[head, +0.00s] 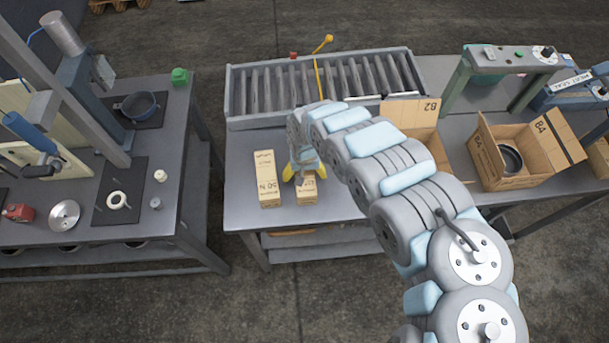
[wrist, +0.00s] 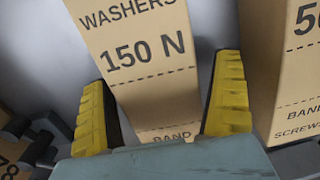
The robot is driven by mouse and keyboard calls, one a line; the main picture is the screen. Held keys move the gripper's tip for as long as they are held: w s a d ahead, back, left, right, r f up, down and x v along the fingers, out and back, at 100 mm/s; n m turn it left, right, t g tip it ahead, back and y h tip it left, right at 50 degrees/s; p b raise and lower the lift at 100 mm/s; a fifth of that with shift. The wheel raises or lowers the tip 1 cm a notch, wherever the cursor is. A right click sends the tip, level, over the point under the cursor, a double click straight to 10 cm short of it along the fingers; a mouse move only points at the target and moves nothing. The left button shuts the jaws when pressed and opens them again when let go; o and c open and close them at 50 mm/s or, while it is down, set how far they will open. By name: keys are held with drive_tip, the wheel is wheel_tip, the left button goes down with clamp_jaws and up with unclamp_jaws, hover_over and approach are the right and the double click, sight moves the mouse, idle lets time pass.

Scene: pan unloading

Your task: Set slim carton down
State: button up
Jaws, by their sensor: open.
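A tan carton (wrist: 140,45) marked "WASHERS 150 N" stands between the yellow fingers of my gripper (wrist: 166,105) in the wrist view. The fingers are open, with a gap visible on its right side; contact on the left is unclear. In the head view this carton (head: 307,196) rests on the grey table (head: 245,208), partly hidden under my gripper (head: 304,175). A second, longer carton (head: 267,180) marked "50 N" lies just left of it, apart from it. It also shows at the right in the wrist view (wrist: 285,60).
A roller conveyor (head: 318,85) runs along the table's back. Open boxes marked B2 (head: 412,115) and B4 (head: 535,150) stand to the right; B4 holds a dark round pan (head: 511,157). A separate bench (head: 180,150) with tools is at the left.

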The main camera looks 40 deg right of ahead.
drive_tip(key=shift+f, duration=0.35)
drive_tip(key=c, duration=1.3)
drive_tip(key=shift+c, duration=0.2)
drive_tip(key=shift+r, duration=0.15)
